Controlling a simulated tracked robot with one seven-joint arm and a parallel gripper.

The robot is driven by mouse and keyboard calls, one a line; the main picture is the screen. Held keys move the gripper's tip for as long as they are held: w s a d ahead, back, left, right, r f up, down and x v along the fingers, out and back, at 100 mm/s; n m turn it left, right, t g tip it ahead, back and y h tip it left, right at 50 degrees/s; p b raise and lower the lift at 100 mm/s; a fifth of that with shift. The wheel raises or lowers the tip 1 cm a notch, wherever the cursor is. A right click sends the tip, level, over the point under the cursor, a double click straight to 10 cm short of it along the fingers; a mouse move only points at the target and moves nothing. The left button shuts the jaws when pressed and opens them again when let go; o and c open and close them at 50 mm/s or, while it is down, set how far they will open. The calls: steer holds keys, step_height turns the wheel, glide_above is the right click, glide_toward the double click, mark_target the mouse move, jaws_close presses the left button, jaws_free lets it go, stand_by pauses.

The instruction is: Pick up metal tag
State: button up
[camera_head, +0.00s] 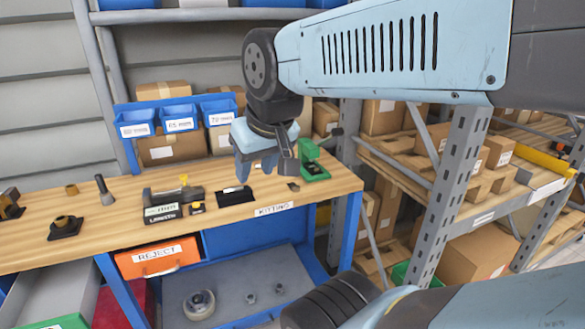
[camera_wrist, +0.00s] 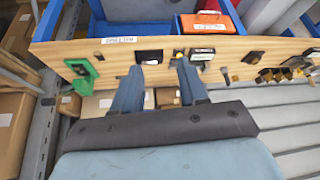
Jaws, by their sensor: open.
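My gripper (camera_head: 266,176) is open and empty, above the wooden bench near its right end. In the wrist view its two blue fingers (camera_wrist: 159,67) reach toward the bench edge, apart. A small dark flat piece (camera_head: 293,186) lies on the bench just right of the fingers; it may be the metal tag, but it is too small to be sure. It also shows faintly in the wrist view (camera_wrist: 121,77). A black mat (camera_head: 236,198) with a pale strip on it lies below and left of the gripper; I cannot tell what the strip is.
A green fixture (camera_head: 314,173) stands behind the small piece. A dark device (camera_head: 173,203) with a yellow part sits left of the mat. Blue bins (camera_head: 180,118) stand behind the bench, an orange reject bin (camera_head: 157,258) hangs below, and a shelf rack (camera_head: 447,190) stands to the right.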

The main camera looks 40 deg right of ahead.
steer(key=shift+a, duration=0.25)
